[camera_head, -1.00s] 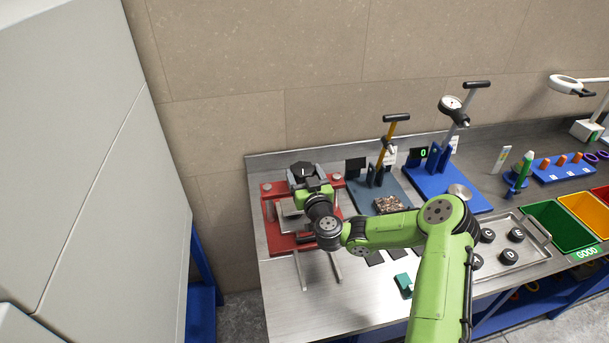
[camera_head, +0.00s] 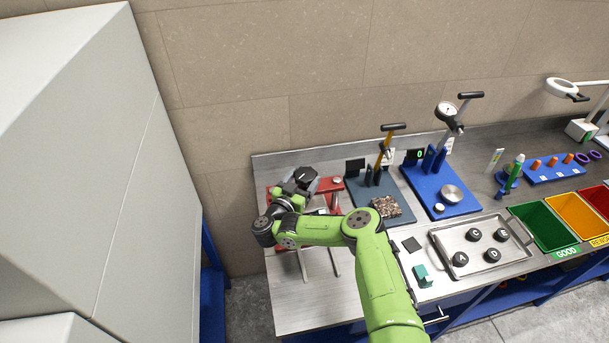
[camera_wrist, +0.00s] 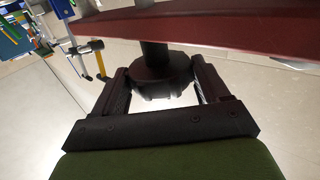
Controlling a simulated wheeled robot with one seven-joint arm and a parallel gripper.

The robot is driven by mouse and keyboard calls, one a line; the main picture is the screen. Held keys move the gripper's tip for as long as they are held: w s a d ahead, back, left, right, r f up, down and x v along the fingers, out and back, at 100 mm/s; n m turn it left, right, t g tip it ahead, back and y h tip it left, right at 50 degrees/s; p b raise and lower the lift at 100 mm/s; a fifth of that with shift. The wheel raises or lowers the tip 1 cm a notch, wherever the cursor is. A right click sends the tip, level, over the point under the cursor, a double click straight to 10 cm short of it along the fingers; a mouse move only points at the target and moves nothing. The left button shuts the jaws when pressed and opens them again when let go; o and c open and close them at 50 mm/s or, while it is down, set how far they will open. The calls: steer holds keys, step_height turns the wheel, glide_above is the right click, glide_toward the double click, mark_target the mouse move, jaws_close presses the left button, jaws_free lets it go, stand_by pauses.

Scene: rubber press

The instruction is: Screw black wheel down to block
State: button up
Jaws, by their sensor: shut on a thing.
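The black wheel (camera_head: 306,174) sits on top of the red press (camera_head: 328,186) at the left end of the bench. In the wrist view the black wheel (camera_wrist: 160,82) lies between the two dark fingers of my gripper (camera_wrist: 162,88), on a dark stem that meets the red plate (camera_wrist: 225,28). My gripper (camera_head: 301,181) is shut on the wheel from the near left side. My own wrist hides the front left of the press. The block under the wheel cannot be made out, nor can the gap to it.
A metal tray (camera_head: 478,268) with several black pucks, a green bin (camera_head: 541,228) and a teal block (camera_head: 422,272) lie further right. A tall grey cabinet (camera_head: 90,160) is at the left.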

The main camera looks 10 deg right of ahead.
steer(key=m+g+h+b, duration=0.3)
steer(key=g, duration=0.1)
steer(key=shift+w+a+f+h, duration=0.25)
steer(key=shift+h, duration=0.05)
steer(key=m+g+h+b, duration=0.1)
steer(key=b, duration=0.1)
steer(key=shift+m+g+b, duration=0.3)
steer(key=shift+m+g, duration=0.1)
steer(key=shift+r, duration=0.1)
steer(key=shift+w+r+m+g+h+b, duration=0.1)
steer(key=shift+r+m+g+h+b, duration=0.2)
steer(key=shift+g+b, duration=0.35)
steer(key=o, duration=1.1)
steer(key=shift+f, duration=0.1)
steer(key=shift+c, duration=0.2)
steer(key=shift+a, duration=0.15)
